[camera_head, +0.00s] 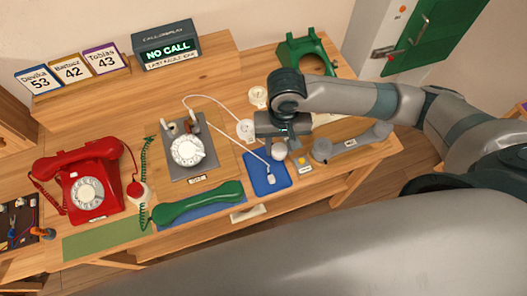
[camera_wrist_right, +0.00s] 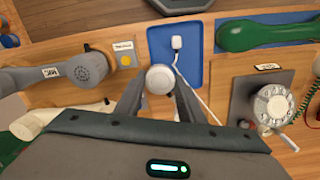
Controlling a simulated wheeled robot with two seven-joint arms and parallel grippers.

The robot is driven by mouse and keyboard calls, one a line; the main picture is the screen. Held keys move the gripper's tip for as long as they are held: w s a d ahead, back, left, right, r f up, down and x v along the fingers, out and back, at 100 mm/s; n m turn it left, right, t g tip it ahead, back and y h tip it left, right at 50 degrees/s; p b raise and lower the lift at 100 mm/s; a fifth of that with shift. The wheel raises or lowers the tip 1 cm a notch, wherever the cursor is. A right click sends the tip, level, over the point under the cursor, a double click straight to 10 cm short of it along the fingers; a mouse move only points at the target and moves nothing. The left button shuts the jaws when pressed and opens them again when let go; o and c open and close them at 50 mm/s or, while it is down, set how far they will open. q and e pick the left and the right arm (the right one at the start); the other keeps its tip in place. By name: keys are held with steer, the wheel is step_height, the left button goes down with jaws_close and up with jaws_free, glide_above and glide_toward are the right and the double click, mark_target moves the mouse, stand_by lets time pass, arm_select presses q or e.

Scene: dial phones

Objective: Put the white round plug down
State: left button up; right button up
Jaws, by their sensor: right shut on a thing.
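The white round plug (camera_wrist_right: 160,79) sits between the fingertips of my right gripper (camera_wrist_right: 159,92), which is shut on it. In the head view the plug (camera_head: 278,153) shows just below the right gripper (camera_head: 284,138), by the upper edge of the blue mat (camera_head: 279,182). Whether its underside touches the table is hidden. The blue mat also shows in the wrist view (camera_wrist_right: 189,70), beyond the plug. A small white rectangular plug (camera_wrist_right: 177,42) with a white cord lies on the mat. My left gripper is not in view.
A small block with a yellow button (camera_wrist_right: 124,60) and a grey handset (camera_wrist_right: 60,76) lie close beside the plug. A green handset (camera_head: 197,204), a grey dial base (camera_head: 187,150) and a red phone (camera_head: 82,182) stand left. White round pieces (camera_head: 245,130) lie behind.

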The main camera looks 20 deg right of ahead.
steer(key=a+f, duration=0.1)
steer(key=w+a, duration=0.1)
steer(key=w+a+f, duration=0.1)
steer(key=a, duration=0.1)
steer(key=shift+w+f+p, duration=0.2)
steer(key=shift+f+p, duration=0.15)
steer(key=shift+p, duration=0.05)
steer(key=shift+f, duration=0.1)
steer(key=shift+s+f, duration=0.1)
steer(key=shift+f, duration=0.2)
steer(key=shift+f+p, duration=0.55)
steer(key=shift+f, duration=1.05)
steer(key=o, duration=1)
steer(key=shift+f, duration=0.1)
